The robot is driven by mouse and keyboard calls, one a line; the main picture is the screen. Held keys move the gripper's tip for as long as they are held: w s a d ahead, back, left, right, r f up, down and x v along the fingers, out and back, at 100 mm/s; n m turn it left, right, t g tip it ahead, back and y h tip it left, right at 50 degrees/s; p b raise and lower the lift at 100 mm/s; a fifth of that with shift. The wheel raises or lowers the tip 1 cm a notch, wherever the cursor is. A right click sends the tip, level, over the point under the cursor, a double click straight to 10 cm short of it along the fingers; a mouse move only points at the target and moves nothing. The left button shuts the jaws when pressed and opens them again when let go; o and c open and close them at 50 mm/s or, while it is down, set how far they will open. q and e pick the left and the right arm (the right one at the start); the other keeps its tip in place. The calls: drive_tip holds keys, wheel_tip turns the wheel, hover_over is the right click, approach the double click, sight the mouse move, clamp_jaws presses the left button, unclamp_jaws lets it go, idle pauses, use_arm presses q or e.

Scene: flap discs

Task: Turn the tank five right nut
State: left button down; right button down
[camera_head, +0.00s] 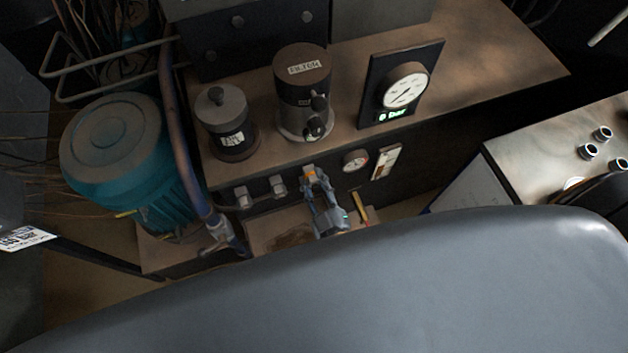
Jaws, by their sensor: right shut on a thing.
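A row of metal nuts sits on the dark front face below the bench edge. The left nut (242,197) and the middle nut (278,186) are bare and pale grey. My right gripper (311,174) is shut at the right end of this row, on what appears to be the right nut. Its fingers and an orange patch at their tips hide most of that nut, so its turn angle cannot be told. The label of the tank is not readable here.
Above stand a dark labelled canister (303,92), a smaller black one (228,125) and a gauge panel (402,84). A round dial (355,160) is close right of the gripper. A teal motor (120,150) and a hose (178,130) are at left. My grey body covers the bottom.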

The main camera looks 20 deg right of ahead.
drive_tip(key=shift+m, duration=0.4)
drive_tip(key=m, duration=0.2)
drive_tip(key=shift+m, duration=0.4)
drive_tip(key=m, duration=0.3)
drive_tip(key=shift+f+m, duration=0.1)
drive_tip(key=shift+m, duration=0.2)
drive_tip(key=m, duration=0.4)
drive_tip(key=m+b, duration=0.1)
drive_tip(key=m, duration=0.3)
drive_tip(key=shift+m, duration=0.3)
drive_tip(key=c, duration=1)
unclamp_jaws()
